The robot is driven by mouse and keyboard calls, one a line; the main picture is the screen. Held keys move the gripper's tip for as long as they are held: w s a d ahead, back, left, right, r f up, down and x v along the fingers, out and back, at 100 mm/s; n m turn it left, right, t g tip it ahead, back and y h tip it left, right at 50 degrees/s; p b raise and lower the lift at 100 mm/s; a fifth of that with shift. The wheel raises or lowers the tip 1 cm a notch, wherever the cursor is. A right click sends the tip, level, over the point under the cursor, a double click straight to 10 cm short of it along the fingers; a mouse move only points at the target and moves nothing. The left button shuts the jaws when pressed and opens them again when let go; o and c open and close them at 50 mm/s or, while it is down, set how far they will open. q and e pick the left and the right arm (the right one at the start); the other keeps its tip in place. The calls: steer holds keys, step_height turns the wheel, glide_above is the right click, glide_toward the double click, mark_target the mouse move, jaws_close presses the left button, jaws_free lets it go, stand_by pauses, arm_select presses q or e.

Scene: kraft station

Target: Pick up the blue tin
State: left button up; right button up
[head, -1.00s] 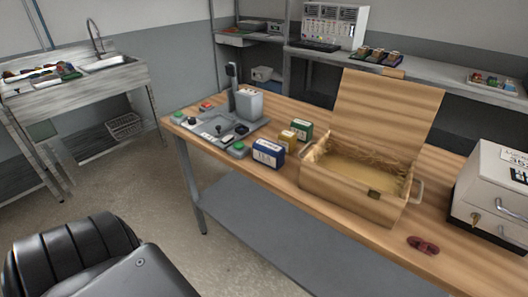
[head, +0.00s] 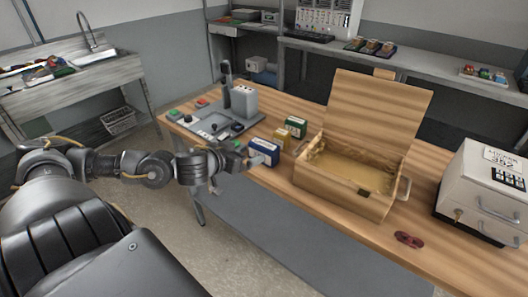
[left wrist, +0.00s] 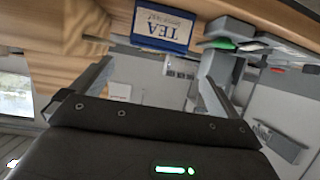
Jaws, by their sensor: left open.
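The blue tin (head: 265,147) stands on the wooden table near its front edge, left of the open wooden box. In the left wrist view the blue tin (left wrist: 163,24) shows a white label reading TEA, beyond the fingertips and roughly between them. My left gripper (head: 254,161) is at the front edge of the table, just in front of the blue tin, and hides part of its lower face. Its two fingers (left wrist: 156,72) are apart with nothing between them. I cannot tell whether a finger touches the tin. My right gripper is out of view.
A yellow tin (head: 283,137) and a green tin (head: 296,126) stand close behind the blue one. The open wooden box (head: 340,190) is to the right, and a grey control panel (head: 205,125) to the left. A dark red object (head: 408,239) lies near the front edge.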

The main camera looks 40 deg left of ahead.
mark_target(262, 145)
arm_select(q)
steer(key=x, duration=0.5)
steer(key=shift+w+d+r+p, duration=0.1)
steer(key=shift+w+r+p, duration=0.1)
steer(key=shift+w+p, duration=0.2)
steer(key=shift+d+p+x, duration=0.2)
steer(key=shift+p+x, duration=0.2)
steer(key=shift+x, duration=2.15)
steer(key=shift+s+a+f, duration=0.1)
steer(key=shift+a+f, duration=0.05)
steer(key=shift+a, duration=0.05)
steer(key=shift+c, duration=0.3)
steer(key=c, duration=0.7)
